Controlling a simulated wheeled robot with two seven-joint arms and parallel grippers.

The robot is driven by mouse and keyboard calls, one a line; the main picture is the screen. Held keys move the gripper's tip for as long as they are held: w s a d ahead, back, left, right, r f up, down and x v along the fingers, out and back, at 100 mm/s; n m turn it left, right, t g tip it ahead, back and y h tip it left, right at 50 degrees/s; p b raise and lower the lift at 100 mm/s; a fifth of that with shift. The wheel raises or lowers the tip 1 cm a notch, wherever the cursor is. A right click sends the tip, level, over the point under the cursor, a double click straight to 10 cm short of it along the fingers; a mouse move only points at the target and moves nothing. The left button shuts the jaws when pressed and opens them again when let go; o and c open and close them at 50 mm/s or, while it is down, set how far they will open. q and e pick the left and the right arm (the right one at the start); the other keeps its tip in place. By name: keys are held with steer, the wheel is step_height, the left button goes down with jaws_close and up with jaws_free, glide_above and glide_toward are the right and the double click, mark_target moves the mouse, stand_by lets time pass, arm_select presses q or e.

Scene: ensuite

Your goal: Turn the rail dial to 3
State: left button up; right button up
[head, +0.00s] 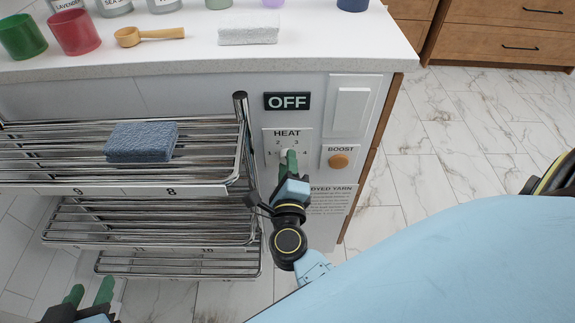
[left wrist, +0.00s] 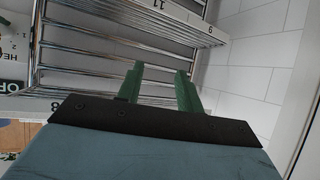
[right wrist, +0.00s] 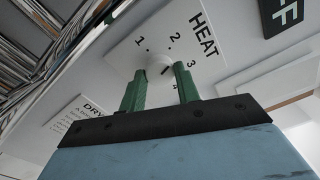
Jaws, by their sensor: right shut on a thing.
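The rail dial (right wrist: 157,66) is a small white knob on the white HEAT panel (head: 275,137), with the numbers 1 to 4 around it. A dark mark shows on the knob in the right wrist view, but I cannot tell for sure which number it points at. My right gripper (head: 289,156) is at the panel, its green fingers (right wrist: 160,82) shut on the sides of the dial and partly hiding it. My left gripper (head: 90,291) is low at the left, open and empty, with its fingers (left wrist: 159,78) apart in front of the rail bars.
A chrome rack (head: 190,179) carries a blue folded towel (head: 141,142) left of the panel. An OFF sign (head: 287,101), a white switch (head: 351,105) and an orange BOOST knob (head: 339,161) surround the panel. Jars stand on the counter above.

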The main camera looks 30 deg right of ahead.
arm_select(q)
step_height(320, 180, up, 10)
steer(key=w+d+t+h+b, duration=0.2)
steer(key=d+t, duration=0.1)
steer(key=t, duration=0.4)
steer(key=shift+w+r+h+b, duration=0.25)
steer(key=shift+w+h+b, duration=0.1)
steer(key=shift+h, duration=0.05)
arm_select(e)
steer(key=shift+m, duration=4.6)
steer(key=o, duration=1)
arm_select(q)
step_height(320, 180, down, 6)
steer(key=a+g+y+p, duration=0.1)
steer(key=g, duration=0.2)
steer(key=shift+s+a+f+g+y+p, duration=0.2)
steer(key=shift+s+a+g+y+p, duration=0.1)
steer(key=shift+g+y, duration=0.1)
arm_select(e)
steer(key=v, duration=1.3)
steer(key=shift+s+a, duration=0.1)
steer(key=shift+s, duration=0.1)
